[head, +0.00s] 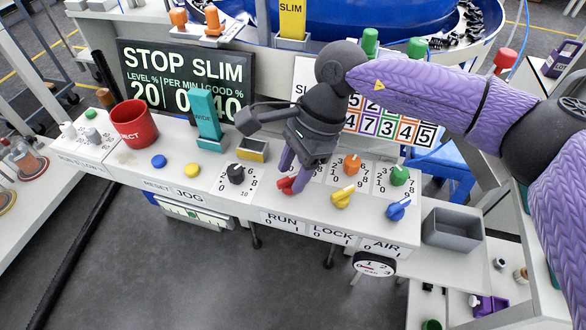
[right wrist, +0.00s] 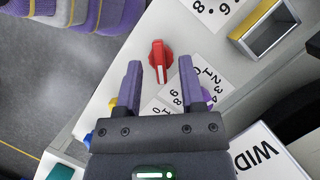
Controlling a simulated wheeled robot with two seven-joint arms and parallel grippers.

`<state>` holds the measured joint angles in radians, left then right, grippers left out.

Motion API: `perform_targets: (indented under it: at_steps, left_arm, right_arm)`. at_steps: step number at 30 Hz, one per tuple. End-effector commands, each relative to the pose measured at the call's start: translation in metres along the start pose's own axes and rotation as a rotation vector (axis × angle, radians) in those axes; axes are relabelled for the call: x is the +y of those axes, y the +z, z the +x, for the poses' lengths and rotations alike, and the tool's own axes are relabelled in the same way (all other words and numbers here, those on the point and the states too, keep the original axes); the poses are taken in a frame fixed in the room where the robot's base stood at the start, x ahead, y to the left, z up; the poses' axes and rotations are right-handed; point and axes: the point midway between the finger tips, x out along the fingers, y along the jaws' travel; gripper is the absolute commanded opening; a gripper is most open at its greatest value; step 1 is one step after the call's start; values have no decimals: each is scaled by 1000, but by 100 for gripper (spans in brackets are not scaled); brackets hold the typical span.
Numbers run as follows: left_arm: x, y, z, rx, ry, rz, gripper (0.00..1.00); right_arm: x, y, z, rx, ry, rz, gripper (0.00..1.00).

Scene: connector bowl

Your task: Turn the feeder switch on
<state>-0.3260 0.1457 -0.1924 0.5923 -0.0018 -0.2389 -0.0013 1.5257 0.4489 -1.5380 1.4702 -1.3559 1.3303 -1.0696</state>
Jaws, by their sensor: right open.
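A red rotary switch (head: 287,185) sits on the front of the white console above the RUN label (head: 283,219), which has 0 and 1 marks. It also shows in the right wrist view (right wrist: 158,58), with a white line on its handle. My right gripper (head: 293,178) is open over it. In the right wrist view my right gripper (right wrist: 160,64) has one finger on each side of the red switch, with gaps visible; contact cannot be told. The display (head: 185,82) reads STOP SLIM. My left gripper is not in view.
A yellow switch (head: 343,197) and a blue switch (head: 398,209) stand to the right, by LOCK and AIR. Black (head: 236,173), orange (head: 352,165) and green (head: 399,175) dials are close behind. A red cup (head: 134,124) stands at left; a grey bin (head: 453,229) is at right.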

Motion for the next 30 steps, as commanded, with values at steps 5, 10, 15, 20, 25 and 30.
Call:
perform_targets:
  at_steps: [5,10,15,20,25,30]
  left_arm:
    - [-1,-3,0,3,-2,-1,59]
    - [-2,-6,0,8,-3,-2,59]
    - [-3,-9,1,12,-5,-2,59]
    - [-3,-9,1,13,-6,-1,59]
    - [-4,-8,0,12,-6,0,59]
    - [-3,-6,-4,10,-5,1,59]
  right_arm:
    - [0,0,3,-1,-2,0,50]
    - [0,1,3,-1,-1,0,35]
    - [0,1,3,-1,-1,0,0]
    - [0,1,2,-2,-1,0,0]
    - [0,1,2,-2,-3,4,0]
    - [0,1,1,-2,-18,39,0]
